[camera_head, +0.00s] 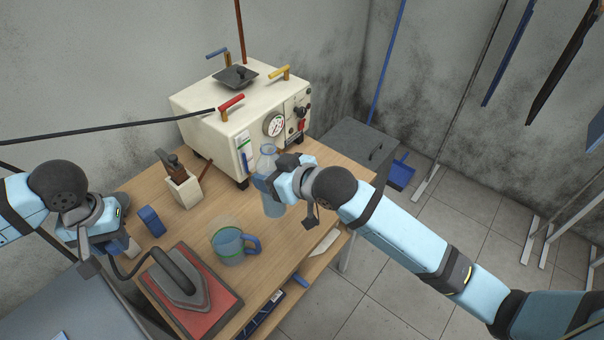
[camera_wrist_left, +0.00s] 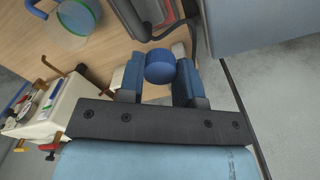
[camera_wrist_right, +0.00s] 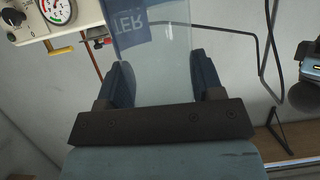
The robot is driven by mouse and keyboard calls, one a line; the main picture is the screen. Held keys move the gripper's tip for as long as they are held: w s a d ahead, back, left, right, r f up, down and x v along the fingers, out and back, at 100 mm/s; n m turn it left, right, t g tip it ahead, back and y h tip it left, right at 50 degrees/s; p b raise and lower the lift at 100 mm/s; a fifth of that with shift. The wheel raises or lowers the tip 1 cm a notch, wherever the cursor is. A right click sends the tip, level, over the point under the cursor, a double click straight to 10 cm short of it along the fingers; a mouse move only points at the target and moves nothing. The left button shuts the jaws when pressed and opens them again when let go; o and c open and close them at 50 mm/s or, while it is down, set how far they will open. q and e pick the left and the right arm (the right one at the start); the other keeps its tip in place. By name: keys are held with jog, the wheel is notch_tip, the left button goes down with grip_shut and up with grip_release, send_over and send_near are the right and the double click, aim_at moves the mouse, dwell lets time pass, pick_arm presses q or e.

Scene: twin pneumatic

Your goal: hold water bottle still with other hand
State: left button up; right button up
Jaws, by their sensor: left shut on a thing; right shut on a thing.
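The clear water bottle (camera_head: 272,204) stands roughly upright over the right part of the wooden table. My right gripper (camera_head: 268,180) is shut around its side and hides its middle. In the right wrist view the bottle (camera_wrist_right: 165,70) sits between both fingers, with part of a blue label showing. I cannot tell whether its base touches the table. My left gripper (camera_head: 137,233) is low over the table's left edge, away from the bottle. In the left wrist view it is shut on a small ridged blue cap (camera_wrist_left: 160,66).
A clear mug with a blue handle (camera_head: 233,246) stands mid-table. A dark iron-like tool (camera_head: 181,280) lies on a red pad (camera_head: 205,300) in front. A white machine with a gauge (camera_head: 238,116) and a tool holder (camera_head: 182,188) stand behind. Bare table shows around the mug.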

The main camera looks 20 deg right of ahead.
jog(key=shift+w+a+r+n+g+y, duration=0.1)
jog(key=shift+w+a+n+g+y, duration=0.1)
jog(key=shift+a, duration=0.3)
jog(key=shift+w+a+n+g+y, duration=0.1)
jog(key=shift+w+a+n+y, duration=0.1)
jog(key=shift+a, duration=0.3)
pick_arm(q)
jog(key=w+d+r+m, duration=0.2)
jog(key=d+r, duration=0.4)
jog(key=d, duration=0.4)
jog(key=w+d+r+m, duration=0.3)
jog(key=d+r, duration=0.3)
jog(key=d, duration=0.4)
jog(key=w+d+r+m, duration=0.3)
jog(key=d+r, duration=0.3)
jog(key=d, duration=0.4)
jog(key=shift+d+r+m, duration=0.15)
jog(key=shift+d+m, duration=0.05)
jog(key=shift+m, duration=0.2)
jog(key=shift+f, duration=2.05)
